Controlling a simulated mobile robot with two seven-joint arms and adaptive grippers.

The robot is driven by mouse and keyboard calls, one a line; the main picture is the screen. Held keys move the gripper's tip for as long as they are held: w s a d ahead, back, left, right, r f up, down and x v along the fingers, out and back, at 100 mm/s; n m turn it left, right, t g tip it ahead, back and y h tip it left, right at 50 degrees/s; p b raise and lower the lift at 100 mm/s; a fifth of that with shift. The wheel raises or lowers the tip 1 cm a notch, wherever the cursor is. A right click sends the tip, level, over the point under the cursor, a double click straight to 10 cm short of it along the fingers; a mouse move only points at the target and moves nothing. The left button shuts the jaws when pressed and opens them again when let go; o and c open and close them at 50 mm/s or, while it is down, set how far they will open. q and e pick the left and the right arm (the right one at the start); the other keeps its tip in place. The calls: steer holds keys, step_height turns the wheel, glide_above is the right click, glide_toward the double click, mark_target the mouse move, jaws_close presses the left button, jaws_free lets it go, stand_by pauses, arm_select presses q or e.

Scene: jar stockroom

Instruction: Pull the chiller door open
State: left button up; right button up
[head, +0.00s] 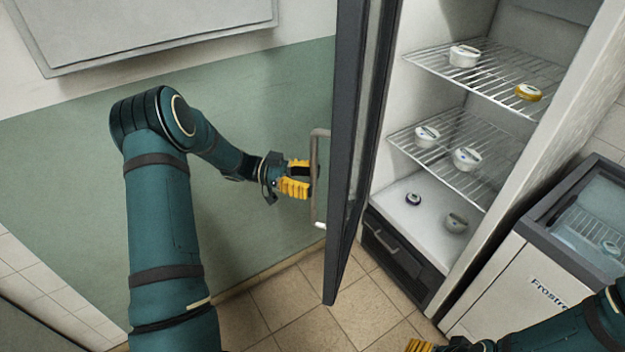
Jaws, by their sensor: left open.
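The chiller door (352,140) stands wide open, swung out to the left and seen nearly edge-on, its dark frame toward me. Its vertical grey bar handle (315,205) is on the door's left face. My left gripper (312,178) has yellow fingers and is open, with its fingertips right at the handle; I cannot tell whether they touch it. The chiller interior (400,165) is exposed. Of my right gripper (425,346), only a yellow part shows at the bottom edge.
Several small jars stand on the chiller's upper wire shelf (480,75), lower wire shelf (440,150) and white floor (430,225). A low glass-topped freezer (510,285) stands at right. The tiled floor (300,310) below the door is clear.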

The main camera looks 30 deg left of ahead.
arm_select(q)
steer(key=v, duration=1)
steer(key=shift+a, duration=0.35)
steer(key=shift+s, duration=0.1)
